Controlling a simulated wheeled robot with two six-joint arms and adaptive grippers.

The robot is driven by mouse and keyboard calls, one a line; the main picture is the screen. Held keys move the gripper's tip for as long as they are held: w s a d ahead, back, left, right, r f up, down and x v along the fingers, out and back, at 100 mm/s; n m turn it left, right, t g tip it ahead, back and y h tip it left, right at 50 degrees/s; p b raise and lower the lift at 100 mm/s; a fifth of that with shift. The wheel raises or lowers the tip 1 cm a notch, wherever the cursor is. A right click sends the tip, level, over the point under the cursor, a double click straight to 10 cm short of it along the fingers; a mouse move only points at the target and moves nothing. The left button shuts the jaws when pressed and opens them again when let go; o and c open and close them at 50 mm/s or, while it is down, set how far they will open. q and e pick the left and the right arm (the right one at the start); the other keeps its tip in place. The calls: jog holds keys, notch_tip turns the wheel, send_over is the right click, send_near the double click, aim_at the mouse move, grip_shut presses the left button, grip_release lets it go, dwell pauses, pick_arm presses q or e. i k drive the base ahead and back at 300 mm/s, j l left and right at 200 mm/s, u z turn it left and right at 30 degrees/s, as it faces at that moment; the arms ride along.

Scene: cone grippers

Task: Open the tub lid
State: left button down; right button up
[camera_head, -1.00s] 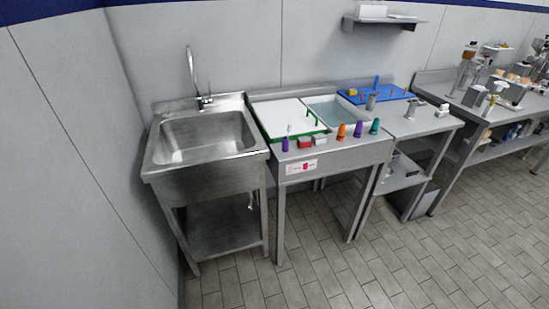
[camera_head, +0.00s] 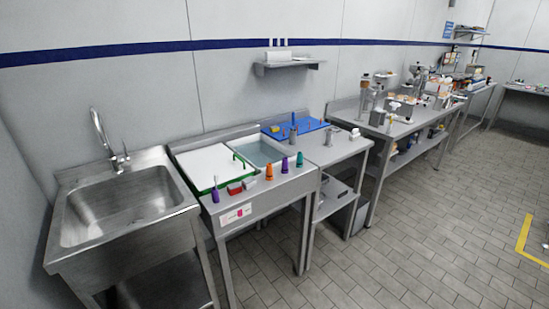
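The tub is set in a steel counter just right of the sink. Its white lid (camera_head: 205,165), with green edging and a green handle (camera_head: 239,158), covers the left part. The right part of the tub (camera_head: 258,152) is uncovered and shows a bluish, water-like surface. Neither of my grippers shows in the head view.
A steel sink (camera_head: 75,226) stands at the left. Purple, orange and teal cone-shaped things (camera_head: 284,165) and a red block (camera_head: 235,188) line the counter's front. A blue board (camera_head: 283,130) lies behind. More benches (camera_head: 400,128) run right. The tiled floor (camera_head: 400,220) in front is clear.

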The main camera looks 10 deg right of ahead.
aim_at(200, 166)
jog(key=i+j+z, duration=0.9)
jog(key=i+j, duration=0.15)
jog(key=j, duration=0.15)
